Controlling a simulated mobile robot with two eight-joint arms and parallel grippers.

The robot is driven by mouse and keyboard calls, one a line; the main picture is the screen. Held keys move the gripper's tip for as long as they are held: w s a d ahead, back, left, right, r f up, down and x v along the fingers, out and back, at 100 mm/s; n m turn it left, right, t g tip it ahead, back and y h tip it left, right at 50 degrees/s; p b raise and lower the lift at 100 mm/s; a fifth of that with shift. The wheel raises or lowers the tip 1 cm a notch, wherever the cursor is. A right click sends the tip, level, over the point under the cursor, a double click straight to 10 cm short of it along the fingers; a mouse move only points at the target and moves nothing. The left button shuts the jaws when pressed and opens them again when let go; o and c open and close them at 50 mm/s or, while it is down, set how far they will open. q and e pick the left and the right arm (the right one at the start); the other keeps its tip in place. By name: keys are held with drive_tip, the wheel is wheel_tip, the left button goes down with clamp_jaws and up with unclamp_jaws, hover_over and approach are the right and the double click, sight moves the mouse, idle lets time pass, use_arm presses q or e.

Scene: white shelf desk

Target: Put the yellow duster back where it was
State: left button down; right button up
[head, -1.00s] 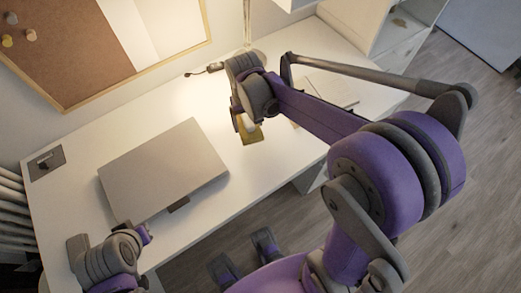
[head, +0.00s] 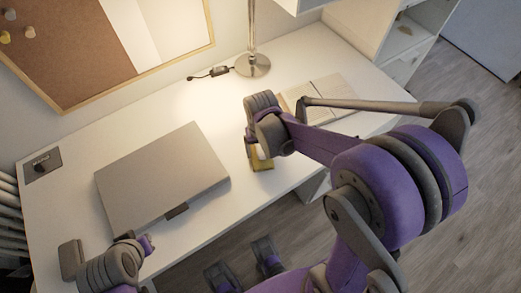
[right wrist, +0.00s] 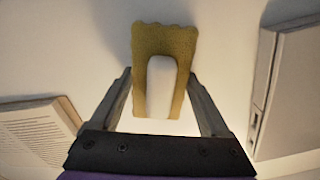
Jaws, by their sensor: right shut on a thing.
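The yellow duster (head: 263,163) is in my right gripper (head: 258,150), near the front edge of the white desk, right of the grey laptop. In the right wrist view the yellow duster (right wrist: 181,45) with its white handle (right wrist: 161,85) sits between the two fingers of my right gripper (right wrist: 160,90). The fingers are shut on it. A shadow shows beside the duster; I cannot tell whether it touches the desk. My left gripper (head: 147,244) is at the lower left, by the desk's front edge; its fingers do not show clearly.
The closed laptop (head: 160,175) lies on the desk (head: 85,150). An open book (head: 325,95) lies at the right, and a lamp base (head: 253,66) stands at the back. A dark grey object (head: 71,260) is at the front left. Bare desk lies between laptop and lamp.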

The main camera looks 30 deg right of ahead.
drive_tip(key=shift+f, duration=0.2)
drive_tip(key=o, duration=1.3)
drive_tip(key=shift+r, duration=0.1)
